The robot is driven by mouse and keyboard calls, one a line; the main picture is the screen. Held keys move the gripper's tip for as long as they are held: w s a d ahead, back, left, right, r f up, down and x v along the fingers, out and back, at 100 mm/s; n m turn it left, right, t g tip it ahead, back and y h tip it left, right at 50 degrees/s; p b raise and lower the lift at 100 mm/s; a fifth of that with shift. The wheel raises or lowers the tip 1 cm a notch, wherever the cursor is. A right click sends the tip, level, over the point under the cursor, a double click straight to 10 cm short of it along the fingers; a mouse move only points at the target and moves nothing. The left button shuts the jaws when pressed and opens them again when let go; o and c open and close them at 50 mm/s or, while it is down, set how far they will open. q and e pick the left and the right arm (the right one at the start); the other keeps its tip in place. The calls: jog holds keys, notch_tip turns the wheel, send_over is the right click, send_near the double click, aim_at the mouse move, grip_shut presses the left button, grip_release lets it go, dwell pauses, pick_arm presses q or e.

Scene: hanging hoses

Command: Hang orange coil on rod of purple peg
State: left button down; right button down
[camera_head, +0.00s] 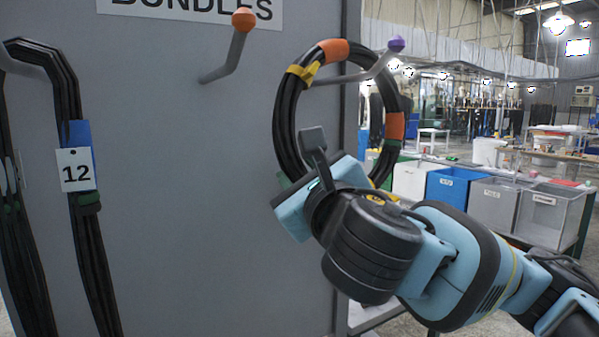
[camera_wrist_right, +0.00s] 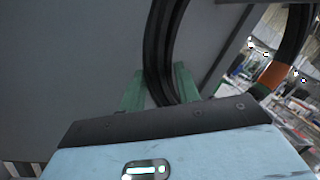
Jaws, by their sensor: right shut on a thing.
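The orange coil is a ring of black hose (camera_head: 285,115) with orange bands, a yellow band and a green one, upright in front of the grey panel. The purple peg (camera_head: 397,44) is a grey rod with a purple ball end. Its rod crosses the ring's opening, and the ball end shows in front of the ring's upper right side. The ring appears to be around the rod, its top above the rod with a gap. My right gripper (camera_wrist_right: 160,87) has its green fingers shut on the hose at the ring's lower part. My left gripper is out of view.
An orange-ball peg (camera_head: 243,20) stands empty on the panel (camera_head: 190,180) to the left. Bins (camera_head: 452,188) stand beyond the panel's right edge.

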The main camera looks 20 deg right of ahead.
jog(key=c, duration=0.9)
grip_release()
jog(key=shift+r, duration=0.1)
jog(key=shift+s, duration=0.15)
jog(key=s, duration=0.5)
jog(key=shift+a+f, duration=0.2)
jog(key=shift+f, duration=0.15)
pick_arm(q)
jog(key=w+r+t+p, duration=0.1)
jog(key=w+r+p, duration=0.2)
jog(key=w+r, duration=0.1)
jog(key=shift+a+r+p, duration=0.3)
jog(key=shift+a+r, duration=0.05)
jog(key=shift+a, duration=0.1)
pick_arm(e)
jog(key=shift+s+a+f, duration=0.1)
jog(key=shift+s+f, duration=0.05)
jog(key=shift+s, duration=0.5)
jog(key=shift+s+f, duration=0.1)
jog(key=shift+s, duration=0.5)
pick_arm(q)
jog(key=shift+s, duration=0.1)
